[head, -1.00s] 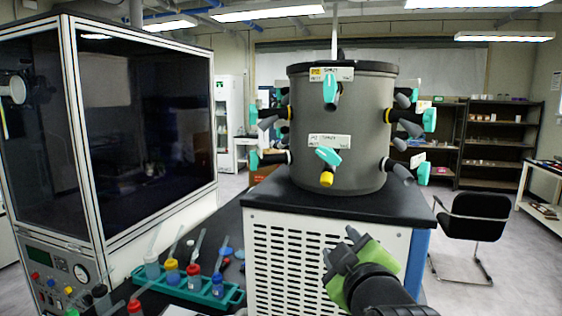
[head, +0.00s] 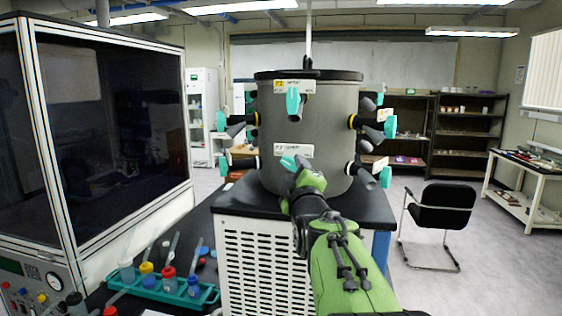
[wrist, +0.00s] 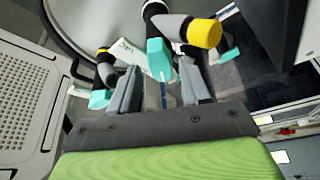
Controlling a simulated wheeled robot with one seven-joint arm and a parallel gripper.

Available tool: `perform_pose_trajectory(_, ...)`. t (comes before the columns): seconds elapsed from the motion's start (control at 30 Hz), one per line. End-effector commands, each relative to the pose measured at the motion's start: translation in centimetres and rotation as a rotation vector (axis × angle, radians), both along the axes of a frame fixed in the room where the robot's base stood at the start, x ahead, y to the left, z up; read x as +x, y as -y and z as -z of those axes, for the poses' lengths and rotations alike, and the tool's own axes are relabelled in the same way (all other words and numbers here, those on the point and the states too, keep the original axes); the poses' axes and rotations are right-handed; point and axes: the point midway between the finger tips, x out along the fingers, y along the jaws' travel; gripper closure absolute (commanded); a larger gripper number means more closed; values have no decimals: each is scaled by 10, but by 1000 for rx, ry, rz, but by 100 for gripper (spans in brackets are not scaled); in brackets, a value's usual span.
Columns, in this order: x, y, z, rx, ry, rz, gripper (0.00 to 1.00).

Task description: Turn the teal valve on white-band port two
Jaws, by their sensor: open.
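The grey drum (head: 305,120) of the freeze dryer has ports with teal valves around it. The front lower port, under a white label (head: 294,151), has a teal valve (head: 290,163), partly hidden by my gripper (head: 299,174) in the head view. In the wrist view, this teal valve (wrist: 158,57) sits just ahead of and partly between the fingertips of my open gripper (wrist: 163,72). I cannot tell whether they touch. The label's writing is too small to read surely.
An upper front teal valve (head: 293,100) hangs under a yellow-marked label. Side valves (head: 389,127) stick out at right. A glass cabinet (head: 110,130) stands at left, with a teal rack (head: 205,293) of bottles before it. A black chair (head: 443,207) stands at right.

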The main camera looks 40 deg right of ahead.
Motion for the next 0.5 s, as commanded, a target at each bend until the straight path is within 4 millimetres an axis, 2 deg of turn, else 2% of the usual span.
perform_pose_trajectory(0.1, 11, 7, -4, 0, 0, 0, 53)
perform_pose_trajectory(0.37, 14, 9, -3, 0, 0, 0, 53)
perform_pose_trajectory(0.4, 14, 9, -3, 0, 0, 0, 55)
perform_pose_trajectory(0.5, 14, 9, -3, 0, 0, 0, 70)
